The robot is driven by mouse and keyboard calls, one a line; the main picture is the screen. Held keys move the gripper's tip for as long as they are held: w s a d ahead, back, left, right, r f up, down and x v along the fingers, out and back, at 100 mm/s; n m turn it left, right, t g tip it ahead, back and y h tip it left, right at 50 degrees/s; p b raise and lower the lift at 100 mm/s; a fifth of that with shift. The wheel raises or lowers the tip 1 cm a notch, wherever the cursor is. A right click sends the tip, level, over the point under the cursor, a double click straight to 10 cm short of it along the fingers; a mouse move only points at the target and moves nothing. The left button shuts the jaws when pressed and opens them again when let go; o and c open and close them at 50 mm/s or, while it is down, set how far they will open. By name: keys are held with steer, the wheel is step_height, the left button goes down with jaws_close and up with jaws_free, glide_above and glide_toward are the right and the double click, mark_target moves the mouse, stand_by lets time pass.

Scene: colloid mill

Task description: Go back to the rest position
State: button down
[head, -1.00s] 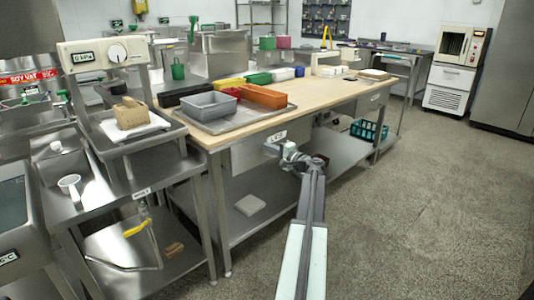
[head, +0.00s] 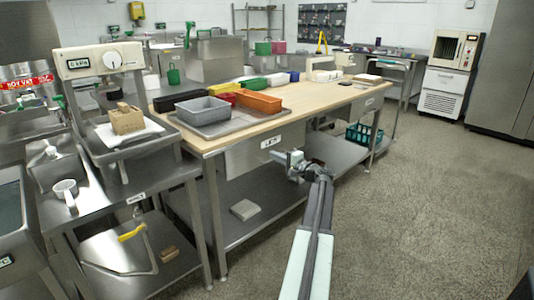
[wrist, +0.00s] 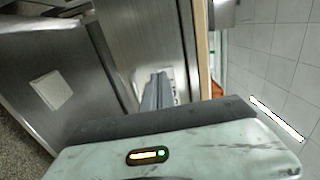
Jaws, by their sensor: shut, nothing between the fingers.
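My gripper (head: 290,157) shows in the head view at the end of my arm, low in front of the long wooden-topped table (head: 330,97). It is beside the table's drawer front and above the lower steel shelf, and it holds nothing. In the wrist view the gripper (wrist: 157,80) points towards a steel surface. It is shut, with its fingers together.
The tabletop holds a grey bin (head: 205,109), an orange bin (head: 259,103) and other coloured bins. A press with a tan block (head: 126,118) stands on the left bench. A teal crate (head: 364,133) sits on the lower shelf. The floor (head: 430,190) at right is open.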

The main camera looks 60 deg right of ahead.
steer(key=v, duration=0.7)
steer(key=shift+s+a, duration=0.2)
steer(key=shift+f, duration=0.15)
